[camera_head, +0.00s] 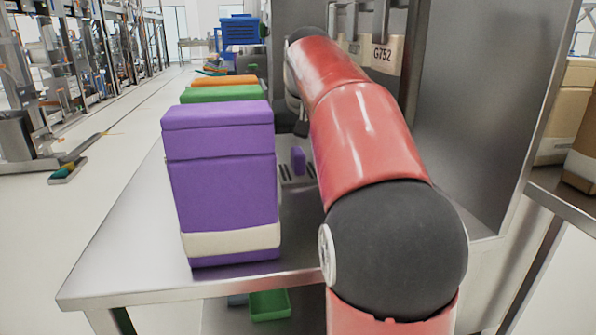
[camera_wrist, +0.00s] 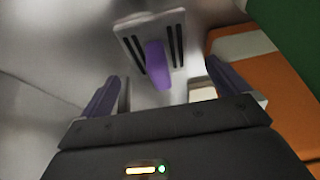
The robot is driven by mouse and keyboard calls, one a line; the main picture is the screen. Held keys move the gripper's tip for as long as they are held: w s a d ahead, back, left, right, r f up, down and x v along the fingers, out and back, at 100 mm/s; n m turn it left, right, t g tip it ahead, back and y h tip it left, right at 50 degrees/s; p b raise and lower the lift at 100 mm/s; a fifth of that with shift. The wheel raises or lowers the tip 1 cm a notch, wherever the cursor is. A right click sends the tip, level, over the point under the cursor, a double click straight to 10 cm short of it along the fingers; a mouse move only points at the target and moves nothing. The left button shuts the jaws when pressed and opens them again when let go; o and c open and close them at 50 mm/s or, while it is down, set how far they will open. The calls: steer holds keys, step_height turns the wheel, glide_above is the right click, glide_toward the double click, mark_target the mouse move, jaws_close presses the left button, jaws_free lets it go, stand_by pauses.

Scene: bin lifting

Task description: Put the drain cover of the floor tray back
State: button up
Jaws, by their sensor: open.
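A pale slotted plate with dark slits, which looks like the drain cover (camera_wrist: 134,42), is ahead of my gripper in the wrist view. A purple upright grip (camera_wrist: 157,66) stands on it. The grip also shows in the head view (camera_head: 298,161), right of the purple bin, with part of the slotted plate (camera_head: 286,173) beside it. My gripper (camera_wrist: 162,74) is open, its two purple-padded fingers apart on either side of the grip's line, with nothing held. My arm hides most of this area in the head view. I cannot make out a drain opening or which thing is the floor tray.
A purple bin (camera_head: 222,190) stands at the front of the steel table (camera_head: 130,258). Green (camera_head: 222,94) and orange (camera_head: 225,81) bins stand behind it; orange also shows at right in the wrist view (camera_wrist: 262,70). A green tray (camera_head: 269,305) lies below the table.

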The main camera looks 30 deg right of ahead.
mark_target(299, 152)
steer(key=x, duration=0.5)
steer(key=shift+w+d+r+b, duration=0.1)
steer(key=shift+d+b, duration=0.05)
steer(key=shift+b, duration=0.2)
steer(key=c, duration=1.1)
steer(key=shift+r, duration=0.1)
steer(key=shift+c, duration=0.8)
steer(key=shift+r, duration=0.1)
